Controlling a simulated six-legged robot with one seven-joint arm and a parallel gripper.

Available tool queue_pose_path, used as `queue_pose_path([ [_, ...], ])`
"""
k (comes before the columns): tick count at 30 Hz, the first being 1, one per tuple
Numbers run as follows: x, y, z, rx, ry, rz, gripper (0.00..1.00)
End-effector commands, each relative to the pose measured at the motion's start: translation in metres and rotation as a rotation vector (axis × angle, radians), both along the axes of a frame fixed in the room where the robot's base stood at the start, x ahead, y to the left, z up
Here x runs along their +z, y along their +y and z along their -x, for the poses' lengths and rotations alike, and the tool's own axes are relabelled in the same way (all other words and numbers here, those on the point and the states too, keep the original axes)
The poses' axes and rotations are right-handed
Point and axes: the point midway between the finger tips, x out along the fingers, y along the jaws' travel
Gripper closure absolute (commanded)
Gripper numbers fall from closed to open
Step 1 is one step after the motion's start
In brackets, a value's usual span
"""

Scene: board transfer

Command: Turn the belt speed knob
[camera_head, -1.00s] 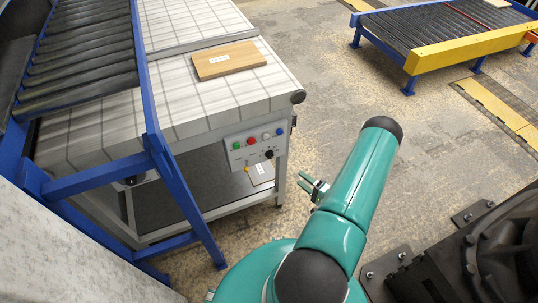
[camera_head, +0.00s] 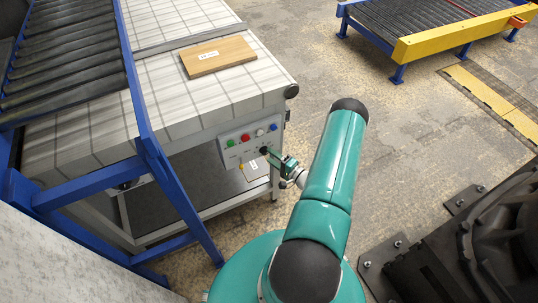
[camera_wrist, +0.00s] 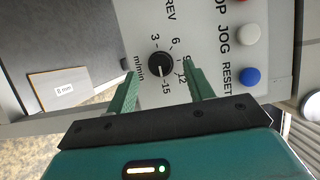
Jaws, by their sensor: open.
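The belt speed knob (camera_wrist: 161,65) is a round black dial with a white pointer line. Numbers from 3 to 15 and "m/min" surround it on the grey control panel (camera_wrist: 205,60). In the wrist view the pointer lies toward the 15 side. My gripper (camera_wrist: 160,88) is open, with one green finger on each side of the knob and visible gaps to it. In the head view my gripper (camera_head: 272,155) is at the panel's lower right, where the knob (camera_head: 263,150) shows small beside the fingertips.
A white button (camera_wrist: 249,35) and a blue button (camera_wrist: 249,76) sit right of the knob in the wrist view. A wooden board (camera_head: 218,56) lies on the belt table (camera_head: 195,105). A blue-framed roller conveyor (camera_head: 140,90) stands left.

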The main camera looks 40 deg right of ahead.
Motion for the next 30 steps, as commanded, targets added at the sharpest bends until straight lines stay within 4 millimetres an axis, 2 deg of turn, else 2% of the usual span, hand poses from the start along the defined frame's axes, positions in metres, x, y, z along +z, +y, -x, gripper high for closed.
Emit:
queue_pose_path([
  [3,0.000,0.002,-0.015,0.001,-0.001,0.001,0.48],
  [6,0.000,0.003,-0.021,0.000,0.000,0.001,0.48],
  [14,0.000,0.002,-0.023,-0.001,0.000,0.000,0.48],
  [21,0.000,0.002,-0.023,-0.001,0.000,0.000,0.91],
  [30,0.000,0.002,-0.023,0.000,0.007,0.022,0.91],
])
